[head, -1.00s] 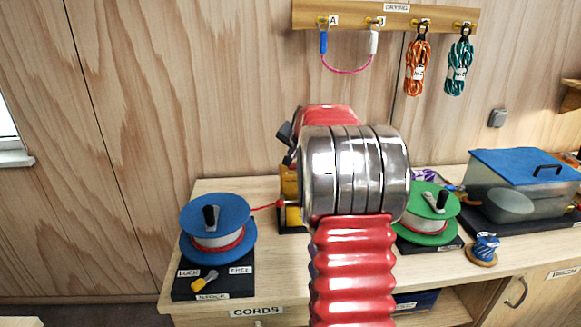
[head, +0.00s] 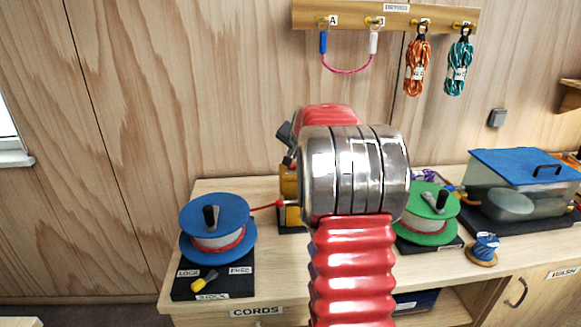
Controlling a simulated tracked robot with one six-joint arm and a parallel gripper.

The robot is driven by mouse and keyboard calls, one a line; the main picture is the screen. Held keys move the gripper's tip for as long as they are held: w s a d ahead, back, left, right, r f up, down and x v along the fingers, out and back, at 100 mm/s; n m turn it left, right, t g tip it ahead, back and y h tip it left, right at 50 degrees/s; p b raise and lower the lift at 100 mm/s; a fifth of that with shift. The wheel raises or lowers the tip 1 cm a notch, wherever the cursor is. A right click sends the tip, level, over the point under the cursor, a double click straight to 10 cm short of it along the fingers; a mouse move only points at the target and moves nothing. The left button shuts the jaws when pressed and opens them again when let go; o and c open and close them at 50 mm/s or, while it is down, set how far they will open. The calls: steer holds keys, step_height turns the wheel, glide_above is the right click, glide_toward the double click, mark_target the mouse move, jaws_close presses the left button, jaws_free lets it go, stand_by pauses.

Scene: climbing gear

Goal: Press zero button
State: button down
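A yellow device (head: 290,183) stands on the bench between the two spools, mostly hidden behind my arm. A red cord runs into its left side from the blue spool (head: 217,222). No zero button can be made out. My arm's metal joint and red sleeve fill the middle of the head view.
A black base with a yellow lever (head: 205,281) sits before the blue spool. A green spool (head: 430,211), a small blue reel (head: 483,248) and a blue-lidded clear box (head: 520,187) stand right. Cords hang from a wall rail (head: 385,16).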

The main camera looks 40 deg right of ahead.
mark_target(293, 169)
steer(key=shift+f, duration=0.1)
steer(key=shift+s+f, duration=0.1)
steer(key=shift+f, duration=0.2)
steer(key=shift+f, duration=0.45)
stand_by(1.0)
stand_by(0.3)
steer(key=shift+r, duration=0.9)
steer(key=shift+r, duration=2.5)
